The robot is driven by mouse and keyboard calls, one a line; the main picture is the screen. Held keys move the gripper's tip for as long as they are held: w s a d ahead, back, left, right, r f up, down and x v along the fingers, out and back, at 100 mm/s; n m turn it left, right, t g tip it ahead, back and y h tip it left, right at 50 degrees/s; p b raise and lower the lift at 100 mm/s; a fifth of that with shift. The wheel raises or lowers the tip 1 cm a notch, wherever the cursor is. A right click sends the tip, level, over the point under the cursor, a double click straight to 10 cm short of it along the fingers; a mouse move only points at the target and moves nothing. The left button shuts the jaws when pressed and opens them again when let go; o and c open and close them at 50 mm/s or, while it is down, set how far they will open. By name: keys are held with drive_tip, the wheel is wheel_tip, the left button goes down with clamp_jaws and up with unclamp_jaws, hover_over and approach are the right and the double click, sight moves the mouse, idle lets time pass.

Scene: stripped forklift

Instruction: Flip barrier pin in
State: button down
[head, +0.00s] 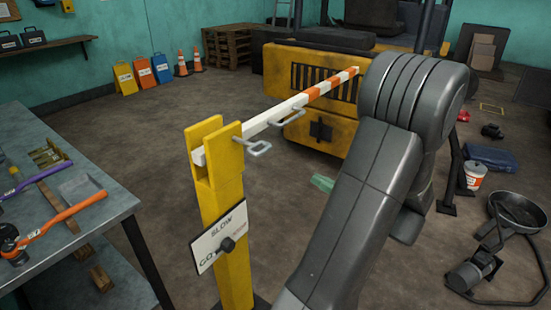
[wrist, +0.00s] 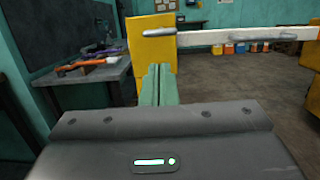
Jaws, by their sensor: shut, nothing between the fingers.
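A grey metal looped pin (head: 254,146) sticks out of the side of the yellow bracket atop the barrier post (head: 228,235). In the wrist view the pin (wrist: 160,33) lies level across the bracket's upper part. The barrier arm (head: 270,117), white with orange bands, lies about level through the bracket. A second grey loop (head: 287,116) sits further along the arm. My gripper (wrist: 160,68) is shut and empty, its green fingers upright just below the pin in the wrist view. A gap in depth cannot be judged.
A sign with a black knob (head: 226,244) is on the post's front. A metal workbench with tools (head: 110,195) stands to the left. The yellow forklift (head: 283,75) is behind the barrier. Open floor lies between bench and post.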

approach(256, 146)
drive_tip(key=f+x, duration=0.1)
drive_tip(key=x, duration=0.2)
drive_tip(key=shift+a+r, duration=0.15)
drive_tip(key=shift+r, duration=0.35)
drive_tip(key=shift+p, duration=0.3)
drive_tip(key=x, duration=0.4)
drive_tip(key=f+x, duration=0.1)
drive_tip(key=x, duration=0.1)
drive_tip(key=shift+w+a+p, duration=0.3)
drive_tip(key=shift+w+p, duration=0.1)
drive_tip(key=shift+r, duration=0.1)
drive_tip(key=shift+d, duration=0.1)
